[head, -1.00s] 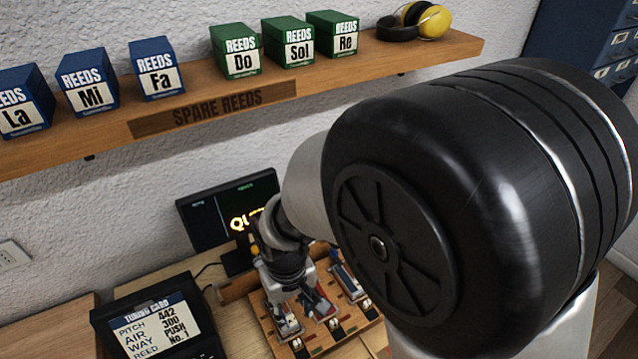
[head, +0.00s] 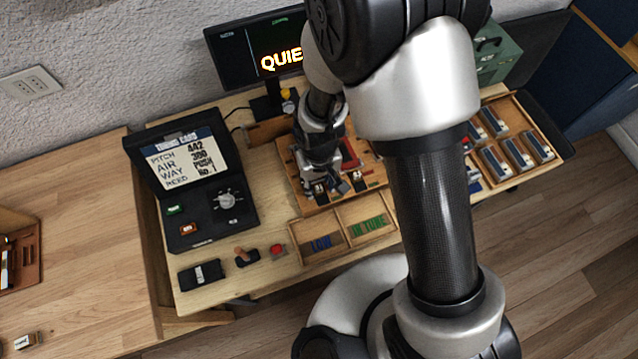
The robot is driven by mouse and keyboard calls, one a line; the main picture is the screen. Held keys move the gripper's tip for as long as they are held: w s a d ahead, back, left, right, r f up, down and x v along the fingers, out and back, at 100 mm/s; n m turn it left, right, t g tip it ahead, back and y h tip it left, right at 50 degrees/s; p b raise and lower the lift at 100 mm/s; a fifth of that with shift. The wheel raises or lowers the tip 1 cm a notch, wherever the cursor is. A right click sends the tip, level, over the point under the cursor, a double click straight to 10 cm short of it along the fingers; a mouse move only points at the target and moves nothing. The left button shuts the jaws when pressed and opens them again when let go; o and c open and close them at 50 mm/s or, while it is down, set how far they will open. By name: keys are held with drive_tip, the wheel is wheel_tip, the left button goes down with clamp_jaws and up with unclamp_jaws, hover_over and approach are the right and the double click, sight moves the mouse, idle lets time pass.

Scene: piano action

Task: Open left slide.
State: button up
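The wooden action board (head: 288,160) lies on the workbench below the monitor, with small dark and white fittings along its front edge. My gripper (head: 336,186) is over the left part of this board, pointing down. Its fingers are small and dark here, and I cannot tell whether they are open or touching anything. The left slide is not clearly distinguishable, as my gripper and wrist cover much of that area. My arm hides the board's right side.
A tuning device (head: 205,215) with a raised card stands left of the board. Two shallow trays, labelled LOW (head: 318,246) and IN TUNE (head: 373,229), lie in front. A red button (head: 278,251) is nearby. A rack of blocks (head: 512,150) stands right. The monitor (head: 256,65) is behind.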

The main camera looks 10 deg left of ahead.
drive_tip(key=shift+f, duration=0.55)
clamp_jaws()
idle(0.5)
